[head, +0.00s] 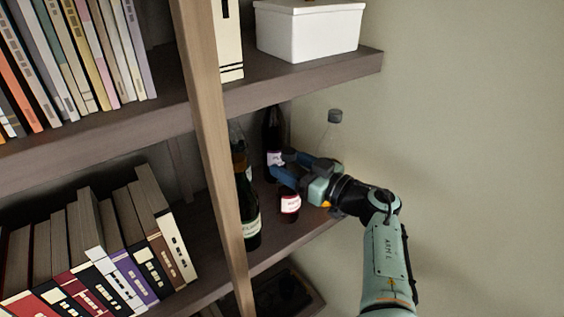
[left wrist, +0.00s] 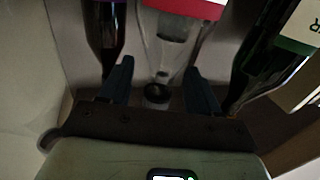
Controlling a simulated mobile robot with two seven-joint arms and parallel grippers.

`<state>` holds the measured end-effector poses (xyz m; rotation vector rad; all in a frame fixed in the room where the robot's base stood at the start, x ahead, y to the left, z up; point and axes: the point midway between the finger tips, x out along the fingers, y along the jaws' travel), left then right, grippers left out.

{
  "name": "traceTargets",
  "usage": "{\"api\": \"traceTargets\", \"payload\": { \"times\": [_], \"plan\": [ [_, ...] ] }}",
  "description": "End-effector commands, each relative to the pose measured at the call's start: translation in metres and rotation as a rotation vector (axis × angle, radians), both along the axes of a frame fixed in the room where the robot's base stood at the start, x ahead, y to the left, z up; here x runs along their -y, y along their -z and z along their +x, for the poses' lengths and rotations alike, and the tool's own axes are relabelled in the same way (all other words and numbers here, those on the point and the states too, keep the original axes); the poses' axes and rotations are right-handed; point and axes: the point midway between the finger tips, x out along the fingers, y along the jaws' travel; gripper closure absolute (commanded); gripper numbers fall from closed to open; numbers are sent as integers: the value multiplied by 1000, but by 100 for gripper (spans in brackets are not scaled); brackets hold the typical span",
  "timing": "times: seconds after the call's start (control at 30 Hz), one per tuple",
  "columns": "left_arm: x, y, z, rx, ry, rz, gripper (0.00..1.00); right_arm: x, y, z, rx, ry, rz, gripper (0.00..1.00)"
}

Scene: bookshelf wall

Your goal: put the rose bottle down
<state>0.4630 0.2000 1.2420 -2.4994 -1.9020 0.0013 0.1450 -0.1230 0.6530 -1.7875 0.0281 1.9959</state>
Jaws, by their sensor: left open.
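A bottle with a white and red label (head: 290,205), taken as the rose bottle, stands on the lower shelf, just below my left gripper (head: 273,164). My left gripper reaches in from the right with its fingers apart. In the left wrist view, a clear bottle with a red and white label (left wrist: 176,48) lies between the two open fingers, with a gap on each side. Its dark cap is near the palm. In the head view the gripper hides the bottle's upper part. My right gripper is not in view.
A green bottle (head: 247,222) stands left of the gripper and a dark bottle (head: 271,130) behind it. A clear capped bottle top (head: 333,134) shows beyond the wrist; its base is hidden. A wooden post (head: 212,120), books (head: 135,245) and the upper shelf (head: 300,82) bound the space.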

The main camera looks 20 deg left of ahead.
Motion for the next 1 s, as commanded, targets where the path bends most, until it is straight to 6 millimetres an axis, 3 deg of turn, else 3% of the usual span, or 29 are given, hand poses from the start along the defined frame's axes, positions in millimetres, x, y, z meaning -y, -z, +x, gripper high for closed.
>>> {"api": "traceTargets", "payload": {
  "times": [0.2,0.4,0.6,1.0],
  "plan": [
    [49,2,-13,1,3,3,38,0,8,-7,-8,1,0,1],
    [79,1,-22,1,1,2,38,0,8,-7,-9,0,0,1],
    [89,1,-25,0,0,0,38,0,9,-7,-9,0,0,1],
    [89,1,-25,0,0,0,38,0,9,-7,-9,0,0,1]
  ]
}}
